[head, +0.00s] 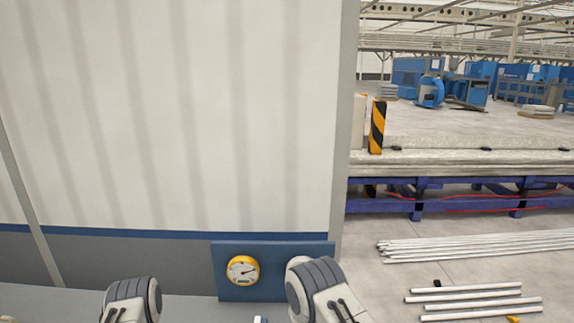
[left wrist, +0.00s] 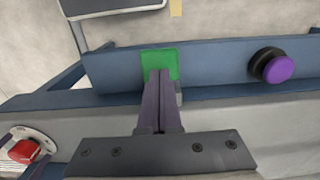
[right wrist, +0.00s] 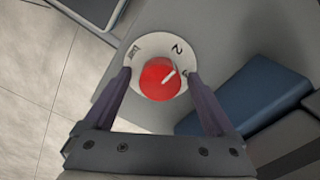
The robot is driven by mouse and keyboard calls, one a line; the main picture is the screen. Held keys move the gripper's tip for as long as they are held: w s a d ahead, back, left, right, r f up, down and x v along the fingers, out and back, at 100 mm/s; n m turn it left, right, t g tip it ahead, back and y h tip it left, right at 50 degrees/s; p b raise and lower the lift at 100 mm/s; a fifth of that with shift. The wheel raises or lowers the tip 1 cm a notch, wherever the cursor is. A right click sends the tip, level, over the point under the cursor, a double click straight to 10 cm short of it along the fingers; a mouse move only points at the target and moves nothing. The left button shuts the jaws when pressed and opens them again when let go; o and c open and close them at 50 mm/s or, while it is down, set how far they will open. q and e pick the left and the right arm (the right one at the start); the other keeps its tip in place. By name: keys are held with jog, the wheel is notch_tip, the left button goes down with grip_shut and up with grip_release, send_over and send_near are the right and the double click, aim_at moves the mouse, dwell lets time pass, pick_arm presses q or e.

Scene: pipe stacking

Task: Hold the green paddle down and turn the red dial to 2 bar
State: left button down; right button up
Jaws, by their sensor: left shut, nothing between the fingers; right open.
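The green paddle (left wrist: 159,60) stands on a blue panel in the left wrist view. My left gripper (left wrist: 162,74) is shut and empty, its fingertips overlapping the paddle's lower part; I cannot tell how hard they press or whether the paddle is down. The red dial (right wrist: 160,79) sits on a pale round plate with printed marks, including a 2 (right wrist: 177,48). Its white pointer line aims up and right, between the 2 and a mark at the right. My right gripper (right wrist: 158,74) is open, its fingers on either side of the dial; contact is unclear.
A round purple button (left wrist: 278,68) with a black collar sits right of the paddle. A yellow-rimmed gauge (head: 243,270) is mounted on a blue panel (head: 285,252) in the head view. A blue block (right wrist: 260,92) lies right of my right gripper. Several pipes (head: 470,300) lie on the floor at right.

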jog(key=shift+r, duration=3.55)
